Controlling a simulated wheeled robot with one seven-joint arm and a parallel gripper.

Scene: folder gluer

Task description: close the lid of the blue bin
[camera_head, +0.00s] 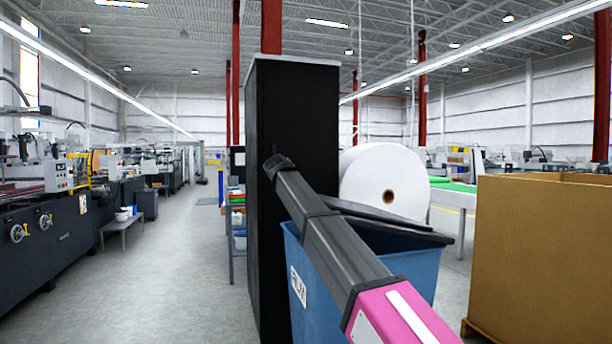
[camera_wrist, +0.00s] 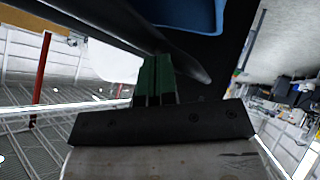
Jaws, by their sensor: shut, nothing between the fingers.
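The blue bin (camera_head: 308,275) stands in front of me, partly hidden behind my arm. Its dark grey lid (camera_head: 385,212) shows over the bin's top, right of my arm, tilted and apart from part of the rim. In the wrist view the bin's blue wall (camera_wrist: 190,12) is at the top, with a dark edge, apparently the lid, running beside my fingers. My gripper (camera_wrist: 154,62) is shut and empty, its green fingers close to that dark edge; I cannot tell if they touch it. In the head view the fingers are not clearly seen.
A tall black cabinet (camera_head: 290,110) stands directly behind and left of the bin. A large white roll (camera_head: 385,175) is behind it. A big cardboard box (camera_head: 545,255) stands to the right. The grey floor aisle (camera_head: 185,260) on the left is clear, with machines beyond it.

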